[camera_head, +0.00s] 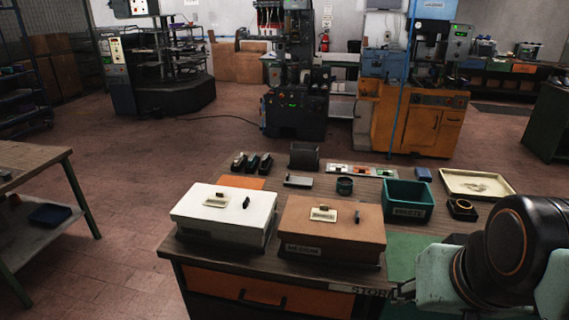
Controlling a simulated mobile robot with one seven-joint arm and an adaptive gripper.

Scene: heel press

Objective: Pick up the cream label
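Two small cream labels show in the head view. One cream label (216,200) lies on the lid of the white box (222,229), left of a small black knob. The other cream label (323,214) lies on the lid of the brown box (330,240), also left of a dark knob, and bears dark lettering too small to read surely. Both labels lie flat, with nothing touching them from above. Parts of my arm show at the lower right, right of both boxes.
Behind the boxes on the bench are a green bin (407,213), a cream tray (477,184), a small dark round cup (344,186) and several small black holders (252,163). A green mat (405,248) lies right of the brown box. Machines stand farther back.

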